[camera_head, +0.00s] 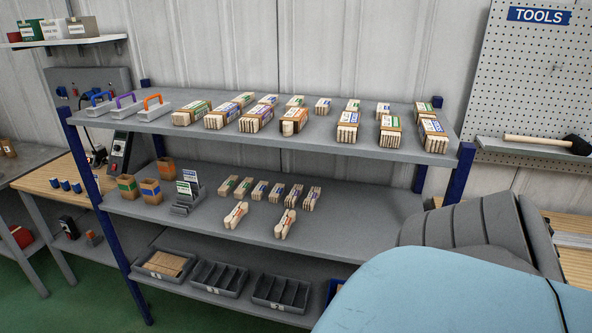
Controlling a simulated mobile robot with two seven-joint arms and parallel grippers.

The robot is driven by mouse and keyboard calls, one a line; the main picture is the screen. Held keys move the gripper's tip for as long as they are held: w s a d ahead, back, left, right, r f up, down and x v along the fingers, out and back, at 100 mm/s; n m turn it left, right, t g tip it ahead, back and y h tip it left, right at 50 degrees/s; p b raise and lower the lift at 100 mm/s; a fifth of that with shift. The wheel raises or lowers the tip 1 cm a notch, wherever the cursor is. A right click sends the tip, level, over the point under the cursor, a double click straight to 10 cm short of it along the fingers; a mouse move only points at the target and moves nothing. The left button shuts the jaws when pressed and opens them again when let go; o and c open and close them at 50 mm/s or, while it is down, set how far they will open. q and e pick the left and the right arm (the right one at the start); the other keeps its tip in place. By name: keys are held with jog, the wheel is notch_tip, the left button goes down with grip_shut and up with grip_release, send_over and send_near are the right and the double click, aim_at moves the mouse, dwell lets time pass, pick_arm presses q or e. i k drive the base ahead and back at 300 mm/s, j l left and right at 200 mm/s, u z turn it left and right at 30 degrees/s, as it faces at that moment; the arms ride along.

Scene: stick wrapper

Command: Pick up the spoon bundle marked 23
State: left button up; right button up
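Two pale wooden bundles with rounded ends, which look like spoons, lie at the front of the middle shelf. One is the left spoon bundle (235,215), the other the right spoon bundle (285,223). They lie apart from each other, both tilted in the picture. I cannot read a number on either, so I cannot tell which is marked 23. Several banded stick bundles (262,190) lie in a row behind them, and more labelled bundles (347,127) lie on the top shelf. Neither of my grippers shows.
The grey middle shelf (350,210) is bare on its right side. Cardboard cups (127,187) and a grey card holder (187,203) stand at its left. Divided trays (283,292) sit below. A large blue and grey shape covers the lower right.

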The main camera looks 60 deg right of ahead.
aim_at(281, 231)
jog(key=l+z, duration=0.1)
jog(key=z, duration=0.3)
jog(key=i+l+z, duration=0.1)
jog(key=z, duration=0.25)
jog(key=l+z, duration=0.1)
jog(key=z, duration=0.3)
jog(key=i+z, duration=0.15)
jog(key=z, duration=0.25)
jog(key=i+l, duration=0.2)
jog(key=i, duration=0.2)
